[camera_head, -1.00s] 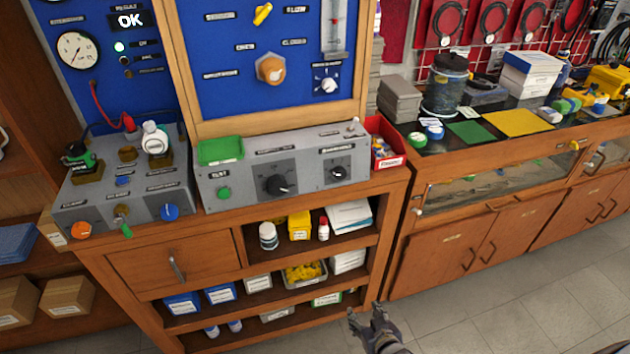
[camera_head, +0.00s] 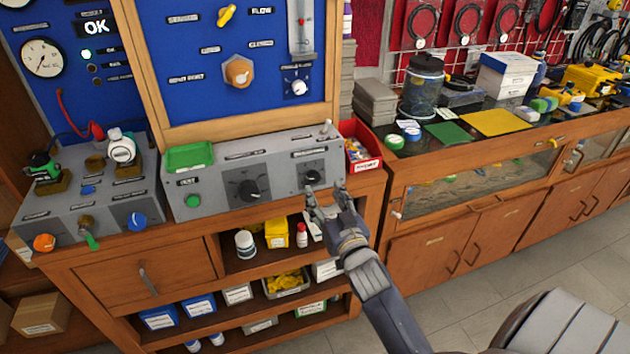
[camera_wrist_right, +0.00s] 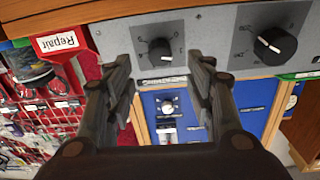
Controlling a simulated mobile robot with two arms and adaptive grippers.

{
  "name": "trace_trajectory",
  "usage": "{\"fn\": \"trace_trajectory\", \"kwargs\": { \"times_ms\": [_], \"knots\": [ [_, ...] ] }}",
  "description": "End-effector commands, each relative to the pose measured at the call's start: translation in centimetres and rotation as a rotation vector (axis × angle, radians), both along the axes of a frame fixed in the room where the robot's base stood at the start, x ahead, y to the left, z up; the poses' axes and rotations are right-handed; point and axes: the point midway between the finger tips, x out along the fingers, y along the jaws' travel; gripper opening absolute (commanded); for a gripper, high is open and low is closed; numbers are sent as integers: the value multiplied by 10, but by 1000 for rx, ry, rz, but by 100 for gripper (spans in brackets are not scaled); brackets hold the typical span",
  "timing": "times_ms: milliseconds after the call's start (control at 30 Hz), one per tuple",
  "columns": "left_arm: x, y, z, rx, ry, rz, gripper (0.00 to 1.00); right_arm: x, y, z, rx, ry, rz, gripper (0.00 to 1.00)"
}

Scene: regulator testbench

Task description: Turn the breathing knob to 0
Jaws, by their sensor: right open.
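The grey control box (camera_head: 225,179) carries a larger black knob (camera_head: 248,190) in its middle and a smaller black knob (camera_head: 311,177) at its right. The printed labels are too small to read, so I cannot tell by name which is the breathing knob. My right gripper (camera_head: 326,193) is open and empty, just in front of and slightly right of the smaller knob. In the right wrist view, which looks inverted, the smaller knob (camera_wrist_right: 160,49) appears between the open fingers, apart from them. The larger knob (camera_wrist_right: 275,46) is off to the right there. My left gripper is not visible.
A green tray (camera_head: 190,157) sits on top of the box, and a small toggle (camera_head: 325,128) stands at its right end. A red bin (camera_head: 361,150) is close right of the box. Shelves with bottles (camera_head: 245,243) lie below. The blue panel (camera_head: 190,65) rises behind.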

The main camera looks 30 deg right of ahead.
Motion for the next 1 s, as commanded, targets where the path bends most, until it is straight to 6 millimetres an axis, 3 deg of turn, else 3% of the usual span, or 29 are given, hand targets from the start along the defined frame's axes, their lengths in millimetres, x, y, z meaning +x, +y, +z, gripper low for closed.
{"fn": "trace_trajectory", "kwargs": {
  "times_ms": [100, 333, 767, 1000],
  "knots": [
    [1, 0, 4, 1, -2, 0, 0, 22, -6, 2, 0, -2, 0, 50],
    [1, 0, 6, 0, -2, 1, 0, 51, -13, 1, -1, -1, 1, 50],
    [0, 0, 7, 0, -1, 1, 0, 60, -15, 0, 0, 0, 1, 50],
    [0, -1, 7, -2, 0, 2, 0, 60, -15, 0, 0, 0, 1, 5]
  ]
}}
